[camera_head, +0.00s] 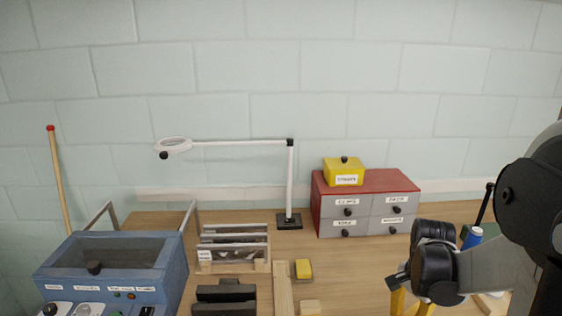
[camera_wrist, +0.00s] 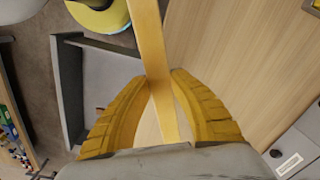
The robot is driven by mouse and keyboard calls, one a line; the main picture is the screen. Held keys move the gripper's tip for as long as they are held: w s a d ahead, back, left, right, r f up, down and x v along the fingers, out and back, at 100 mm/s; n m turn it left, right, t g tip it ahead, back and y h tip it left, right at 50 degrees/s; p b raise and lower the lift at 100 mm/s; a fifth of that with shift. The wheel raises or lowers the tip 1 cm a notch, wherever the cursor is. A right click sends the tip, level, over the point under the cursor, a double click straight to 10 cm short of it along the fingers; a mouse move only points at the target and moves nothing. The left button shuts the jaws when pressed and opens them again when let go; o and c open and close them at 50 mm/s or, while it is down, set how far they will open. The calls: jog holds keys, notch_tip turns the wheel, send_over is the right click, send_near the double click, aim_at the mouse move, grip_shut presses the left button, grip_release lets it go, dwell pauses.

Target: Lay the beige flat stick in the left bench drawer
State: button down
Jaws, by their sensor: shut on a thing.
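My gripper (camera_wrist: 159,82) shows in the wrist view with its yellow ribbed fingers closed around a beige flat stick (camera_wrist: 150,35). The stick runs from between the fingers to the top edge of the picture. A grey open-topped drawer (camera_wrist: 108,72) lies to the left of and beyond the fingers, partly hidden by the left finger; it looks like a pulled-out bench drawer. In the head view my gripper (camera_head: 411,304) is at the bottom right, its fingertips cut off by the frame. The stick and the open drawer cannot be made out there.
The wooden bench top (camera_wrist: 245,60) fills the right of the wrist view. A labelled drawer front (camera_wrist: 290,163) is at lower right. A yellow round object (camera_wrist: 100,15) is at the top. The head view shows a red-and-grey cabinet (camera_head: 367,205), a blue box (camera_head: 110,262) and a magnifier lamp (camera_head: 290,185).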

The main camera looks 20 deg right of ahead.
jog(key=w+a+f+n, duration=0.1)
jog(key=w+a+n, duration=0.2)
jog(key=a, duration=0.1)
jog(key=w+a+n, duration=0.3)
jog(key=a, duration=0.2)
jog(key=w+a+f+n+b, duration=0.1)
jog(key=w+a+n, duration=0.2)
jog(key=a, duration=0.1)
jog(key=shift+a+f, duration=0.15)
jog(key=shift+f, duration=0.15)
jog(key=w+a+n, duration=0.1)
jog(key=a+n, duration=0.1)
jog(key=a, duration=0.1)
jog(key=w+a+f+n, duration=0.1)
jog(key=a+n, duration=0.1)
jog(key=a, duration=0.2)
jog(key=w+a+n, duration=0.1)
jog(key=a+n, duration=0.1)
jog(key=a, duration=0.2)
jog(key=shift+w+f, duration=0.15)
jog(key=shift+f, duration=0.1)
